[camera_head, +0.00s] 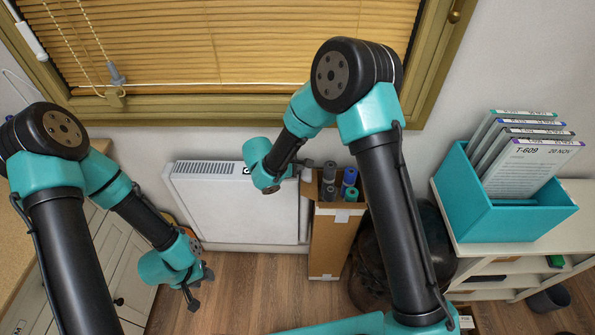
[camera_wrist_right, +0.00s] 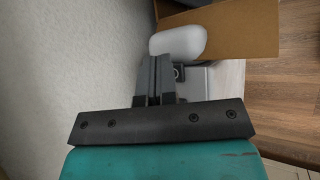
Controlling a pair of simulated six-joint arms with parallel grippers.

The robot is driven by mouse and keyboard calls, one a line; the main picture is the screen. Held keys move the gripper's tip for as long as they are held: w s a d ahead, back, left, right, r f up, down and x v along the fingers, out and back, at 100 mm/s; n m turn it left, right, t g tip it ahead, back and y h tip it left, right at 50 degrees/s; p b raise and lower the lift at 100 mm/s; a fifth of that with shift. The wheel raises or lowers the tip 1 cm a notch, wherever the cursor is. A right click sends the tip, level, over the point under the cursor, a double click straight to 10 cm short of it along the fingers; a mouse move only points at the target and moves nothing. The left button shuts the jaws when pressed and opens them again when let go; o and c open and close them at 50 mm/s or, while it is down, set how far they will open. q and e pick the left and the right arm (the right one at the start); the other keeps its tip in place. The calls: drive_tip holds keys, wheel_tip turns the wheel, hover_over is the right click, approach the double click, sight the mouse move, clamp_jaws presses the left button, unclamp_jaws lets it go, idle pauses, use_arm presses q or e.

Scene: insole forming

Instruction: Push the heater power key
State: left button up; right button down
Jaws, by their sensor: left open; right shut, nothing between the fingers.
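The heater (camera_head: 235,210) is a white panel standing against the wall below the window. A small dark control area (camera_head: 246,171) shows at its top right, partly covered by my right wrist. My right gripper (camera_head: 304,164) is at the heater's top right corner, shut and empty. In the right wrist view its fingers (camera_wrist_right: 155,66) are together, beside a small dark square part with a pale ring (camera_wrist_right: 180,72). I cannot tell whether this is the power key or whether the fingers touch it. My left gripper (camera_head: 194,288) is open and empty, low over the floor, left of the heater.
A cardboard box (camera_head: 332,240) with several rolls (camera_head: 349,181) stands right of the heater. A white rounded object (camera_wrist_right: 178,42) is beyond the right fingers. A teal file box (camera_head: 510,215) sits on the right shelf. A cabinet (camera_head: 110,255) is at left.

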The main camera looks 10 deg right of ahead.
drive_tip(key=shift+r, duration=0.35)
drive_tip(key=shift+r, duration=3)
